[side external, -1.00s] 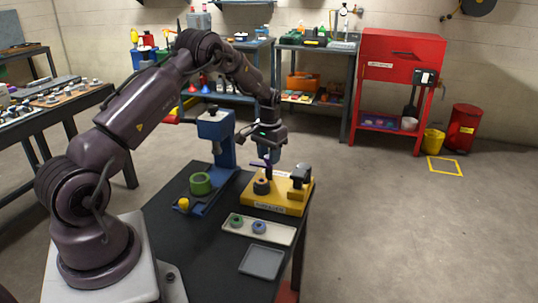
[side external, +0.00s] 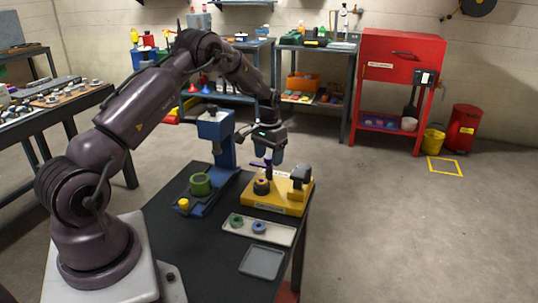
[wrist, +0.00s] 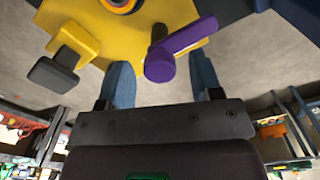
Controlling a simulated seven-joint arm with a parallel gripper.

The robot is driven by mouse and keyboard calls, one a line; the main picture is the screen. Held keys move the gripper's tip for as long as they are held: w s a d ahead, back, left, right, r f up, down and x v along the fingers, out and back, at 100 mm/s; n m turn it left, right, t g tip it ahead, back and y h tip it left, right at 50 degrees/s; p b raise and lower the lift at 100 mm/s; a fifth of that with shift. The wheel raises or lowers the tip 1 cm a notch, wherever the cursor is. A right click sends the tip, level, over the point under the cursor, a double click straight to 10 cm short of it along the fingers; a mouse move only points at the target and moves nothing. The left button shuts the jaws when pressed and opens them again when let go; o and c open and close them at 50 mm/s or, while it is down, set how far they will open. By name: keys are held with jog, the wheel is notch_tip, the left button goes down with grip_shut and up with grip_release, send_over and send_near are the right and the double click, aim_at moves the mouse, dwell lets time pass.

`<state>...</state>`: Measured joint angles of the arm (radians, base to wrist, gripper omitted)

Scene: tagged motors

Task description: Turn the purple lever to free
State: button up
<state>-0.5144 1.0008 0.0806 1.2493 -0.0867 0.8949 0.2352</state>
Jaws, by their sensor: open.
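The purple lever (wrist: 182,43) stands on the yellow fixture (side external: 277,202) on the dark table. In the wrist view its round purple end lies between my two fingers and its arm slants up to the right. In the side view the lever (side external: 267,160) shows small, just below my fingers. My gripper (side external: 268,157) is open, its blue fingers apart on either side of the lever; it also shows in the wrist view (wrist: 162,82). I cannot tell whether a finger touches the lever. The fixture's label is too small to read.
A dark block (side external: 300,176) rises at the right of the fixture, with an orange-topped ring part (side external: 261,186) beside the lever. A blue press (side external: 217,140) with a green ring (side external: 201,184) stands left. A pale tray (side external: 280,233) and a grey tray (side external: 262,262) lie in front.

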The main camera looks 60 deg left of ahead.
aim_at(269, 156)
notch_tip(269, 156, up, 13)
dwell(0.5)
jog(key=shift+w, duration=0.1)
jog(key=s+d+r+m+t, duration=0.1)
jog(key=s+d+r, duration=0.3)
jog(key=s+d, duration=0.4)
jog(key=s+d+r+m+t, duration=0.2)
jog(key=s+d+r, duration=0.2)
jog(key=s+d, duration=0.4)
jog(key=s+d+r+m+t, duration=0.1)
jog(key=s+d+r+t, duration=0.1)
jog(key=s+d+r, duration=0.3)
jog(key=s+d, duration=0.3)
jog(key=d, duration=0.3)
jog(key=shift+s+d+t, duration=0.2)
jog(key=shift+d+t, duration=0.1)
